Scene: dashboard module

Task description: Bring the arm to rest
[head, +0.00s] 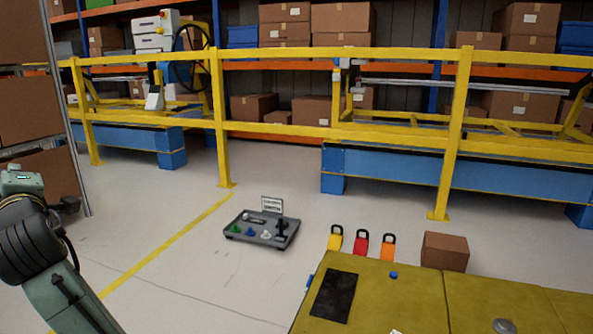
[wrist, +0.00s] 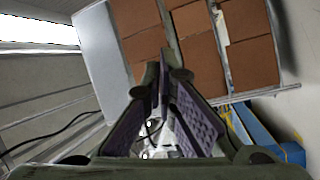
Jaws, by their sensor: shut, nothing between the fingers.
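My arm (head: 45,235) is at the left edge of the head view, bent, with its upper part beside the boxes there. The fingers of my gripper are not clearly seen in the head view. In the wrist view my gripper (wrist: 163,75) points away from the camera. Its two fingers, with purple ribbed inner pads, come together at the tips, shut with nothing between them. The dashboard module (head: 262,229), a dark grey panel with coloured buttons, a lever and a small upright sign, sits on the floor, apart from my arm.
Yellow, red and orange padlocks (head: 361,243) and a brown box (head: 445,251) stand behind the olive-yellow surface (head: 385,285). A yellow rail (head: 340,132) crosses behind. Stacked boxes (wrist: 195,35) lie beyond my gripper. Floor left of the module is clear.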

